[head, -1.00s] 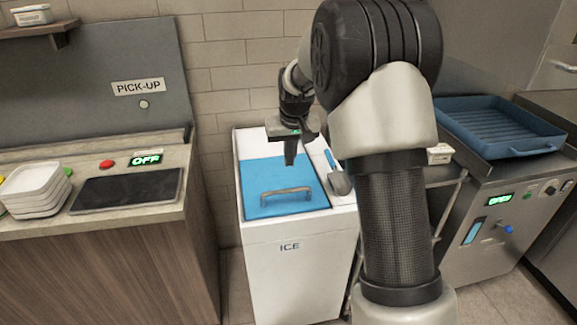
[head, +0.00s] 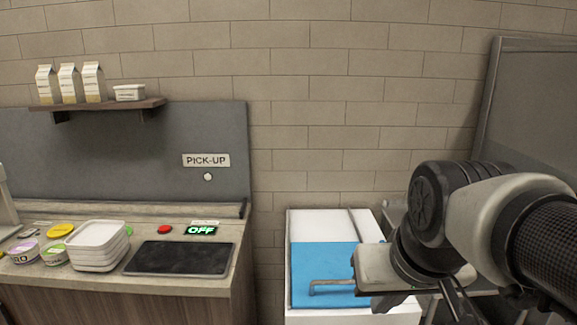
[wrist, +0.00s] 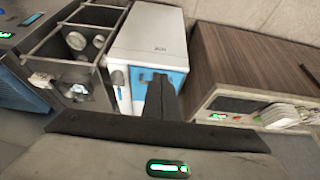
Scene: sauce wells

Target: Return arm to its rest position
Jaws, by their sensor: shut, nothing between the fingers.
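My gripper (wrist: 160,88) shows in the wrist view with its dark fingers together and nothing between them. In that view the fingers overlap the picture of the white ice bin (wrist: 146,40) with its blue lid, and I see no contact. In the head view my arm is folded at the lower right, in front of the right side of the ice bin (head: 300,265). My fingertips cannot be made out clearly there.
The pick-up counter (head: 110,285) at left holds a stack of white trays (head: 97,245), a dark pad (head: 180,257), a red button (head: 164,229) and several tubs. A shelf (head: 100,105) with cartons hangs above. A metal frame (wrist: 72,50) stands beside the bin in the wrist view.

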